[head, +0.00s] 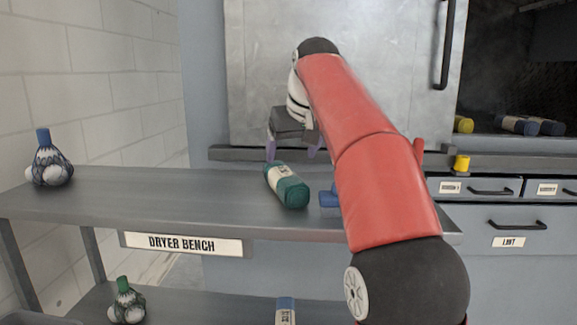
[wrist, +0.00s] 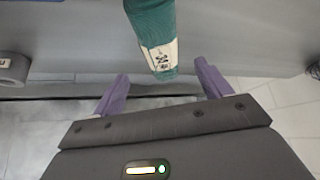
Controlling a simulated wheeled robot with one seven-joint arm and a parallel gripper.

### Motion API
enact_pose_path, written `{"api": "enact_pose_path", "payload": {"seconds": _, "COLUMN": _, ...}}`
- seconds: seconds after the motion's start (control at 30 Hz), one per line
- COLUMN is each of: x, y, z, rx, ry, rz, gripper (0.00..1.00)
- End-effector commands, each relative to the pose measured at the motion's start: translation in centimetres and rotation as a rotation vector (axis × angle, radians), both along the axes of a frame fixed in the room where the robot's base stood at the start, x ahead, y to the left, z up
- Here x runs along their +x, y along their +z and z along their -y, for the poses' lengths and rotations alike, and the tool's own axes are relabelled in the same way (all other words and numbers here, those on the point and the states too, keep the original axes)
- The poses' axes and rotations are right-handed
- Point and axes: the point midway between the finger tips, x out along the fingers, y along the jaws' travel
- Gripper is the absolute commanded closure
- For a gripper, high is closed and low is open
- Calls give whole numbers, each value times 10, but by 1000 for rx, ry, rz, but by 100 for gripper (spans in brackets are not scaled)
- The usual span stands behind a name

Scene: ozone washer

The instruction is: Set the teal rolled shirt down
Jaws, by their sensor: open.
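The teal rolled shirt (head: 288,187) lies on the grey dryer bench (head: 150,190), with a pale label band around it. In the wrist view the teal rolled shirt (wrist: 152,30) points its near end between the fingers, with a gap to both. My gripper (head: 293,153) is open and empty above the bench's back edge, just behind the shirt. Its two purple fingers (wrist: 163,92) are spread wide in the wrist view.
A blue item (head: 328,199) lies right of the shirt, partly hidden by my arm. A netted bundle with a blue top (head: 50,165) stands at the bench's left end. More items sit on the lower shelf (head: 200,305). The bench's left-middle is clear.

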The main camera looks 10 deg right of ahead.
Motion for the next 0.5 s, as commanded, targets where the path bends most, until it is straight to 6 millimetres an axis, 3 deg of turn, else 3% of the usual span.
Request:
{"api": "enact_pose_path", "payload": {"seconds": 0.13, "x": -7, "y": 11, "z": 1, "rx": 1, "ry": -1, "rz": 0, "gripper": 23}}
{"api": "enact_pose_path", "payload": {"seconds": 0.37, "x": -15, "y": 13, "z": 0, "rx": 0, "ry": -3, "rz": -4, "gripper": 23}}
{"api": "enact_pose_path", "payload": {"seconds": 0.5, "x": -42, "y": 4, "z": -4, "rx": -1, "ry": -18, "rz": -12, "gripper": 23}}
